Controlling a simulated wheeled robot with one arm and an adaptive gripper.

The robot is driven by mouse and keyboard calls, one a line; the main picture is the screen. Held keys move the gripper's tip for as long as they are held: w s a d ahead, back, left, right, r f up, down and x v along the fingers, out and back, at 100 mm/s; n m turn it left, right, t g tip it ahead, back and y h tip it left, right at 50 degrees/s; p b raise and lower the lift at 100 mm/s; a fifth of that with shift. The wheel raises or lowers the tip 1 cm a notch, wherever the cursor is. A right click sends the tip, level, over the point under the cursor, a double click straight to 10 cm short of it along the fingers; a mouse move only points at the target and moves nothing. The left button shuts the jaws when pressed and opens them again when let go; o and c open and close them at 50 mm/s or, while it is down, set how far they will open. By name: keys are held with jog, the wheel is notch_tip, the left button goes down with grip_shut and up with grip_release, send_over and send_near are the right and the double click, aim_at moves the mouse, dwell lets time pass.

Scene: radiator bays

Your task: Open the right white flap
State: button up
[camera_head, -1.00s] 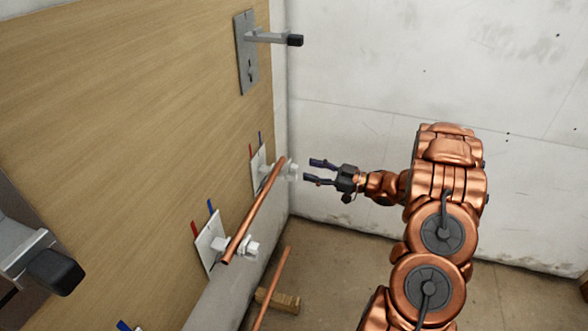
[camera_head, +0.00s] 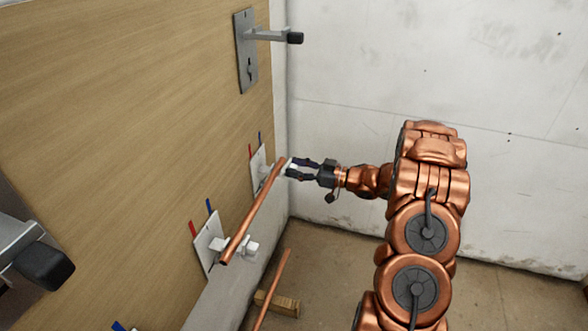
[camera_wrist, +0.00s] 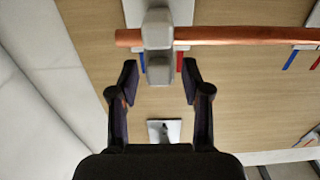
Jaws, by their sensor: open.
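The right white flap (camera_wrist: 158,28) is on the farther wall mount and crosses over the copper pipe (camera_wrist: 240,35) in the wrist view. A pale block (camera_wrist: 160,70) shows just below the pipe there. In the head view the right mount's white plate (camera_head: 258,168) is partly hidden by the pipe (camera_head: 253,212). My gripper (camera_head: 289,168) is open, its fingertips at the flap's outer end. In the wrist view my gripper (camera_wrist: 160,78) has one finger on each side of the pale block, with gaps visible. Nothing is held.
A second white mount (camera_head: 208,245) holds the pipe's near end. A lever on a grey plate (camera_head: 246,55) is higher on the wooden board (camera_head: 130,90). Another pipe (camera_head: 272,285) rests on a wooden block (camera_head: 285,303) on the floor. A white wall (camera_head: 480,70) stands right.

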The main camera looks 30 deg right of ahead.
jog(key=shift+w+a, duration=0.3)
jog(key=shift+w, duration=0.05)
jog(key=shift+c, duration=0.4)
jog(key=shift+r, duration=0.1)
grip_shut()
